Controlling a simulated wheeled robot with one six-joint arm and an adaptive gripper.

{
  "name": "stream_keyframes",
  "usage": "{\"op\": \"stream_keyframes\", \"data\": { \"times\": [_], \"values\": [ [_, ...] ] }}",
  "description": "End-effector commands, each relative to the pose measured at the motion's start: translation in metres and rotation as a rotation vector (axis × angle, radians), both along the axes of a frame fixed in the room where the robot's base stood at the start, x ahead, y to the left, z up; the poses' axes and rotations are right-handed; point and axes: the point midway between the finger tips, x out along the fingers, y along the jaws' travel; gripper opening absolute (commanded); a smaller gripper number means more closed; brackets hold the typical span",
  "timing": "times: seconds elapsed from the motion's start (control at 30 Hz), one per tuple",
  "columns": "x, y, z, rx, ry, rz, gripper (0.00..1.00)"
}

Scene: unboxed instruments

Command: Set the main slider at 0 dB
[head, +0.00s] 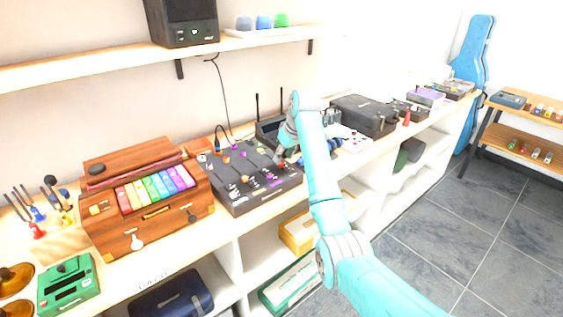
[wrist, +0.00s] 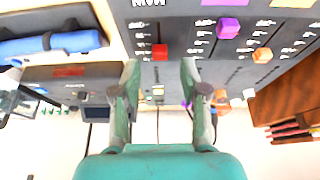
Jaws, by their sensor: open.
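The dark mixer panel (head: 262,200) stands on the long wooden bench, with several coloured slider caps. In the wrist view, a red slider cap (wrist: 160,51) sits in a slot under the upside-down main label (wrist: 148,3), with small scale marks beside it. The marks are too small to read. My gripper (wrist: 160,66) is open and empty; its two fingers stand either side of the red cap's line, the cap showing just past the fingertips. In the head view, my gripper (head: 281,158) is over the mixer's right side and hides the main slider there.
A purple cap (wrist: 228,28) and an orange cap (wrist: 262,55) sit beside the red one. In the head view, a wooden box with rainbow keys (head: 154,189) stands left of the mixer. A dark box with two antennas (head: 268,132) stands behind; a black case (head: 364,116) stands right.

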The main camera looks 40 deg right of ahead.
Motion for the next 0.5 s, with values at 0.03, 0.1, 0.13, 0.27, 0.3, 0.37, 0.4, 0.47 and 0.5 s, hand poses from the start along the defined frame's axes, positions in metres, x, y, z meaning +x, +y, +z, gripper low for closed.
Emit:
{"op": "stream_keyframes", "data": {
  "times": [0.03, 0.1, 0.13, 0.27, 0.3, 0.37, 0.4, 0.47, 0.5],
  "values": [
    [0.003, 0.001, -0.008, 0.001, 0.003, 0.0, 0.44],
    [0.006, 0.001, -0.016, 0.001, 0.002, 0.0, 0.44],
    [0.007, 0.001, -0.019, 0.001, 0.002, 0.0, 0.44],
    [0.011, 0.001, -0.028, 0.001, 0.001, 0.0, 0.44],
    [0.012, 0.001, -0.029, 0.001, 0.001, 0.0, 0.44],
    [0.012, 0.001, -0.031, 0.001, 0.001, 0.0, 0.44],
    [0.013, 0.001, -0.031, 0.001, 0.001, 0.0, 0.44],
    [0.013, 0.001, -0.032, 0.0, 0.001, 0.0, 0.44],
    [0.013, 0.001, -0.032, 0.0, 0.001, 0.0, 0.44]
  ]
}}
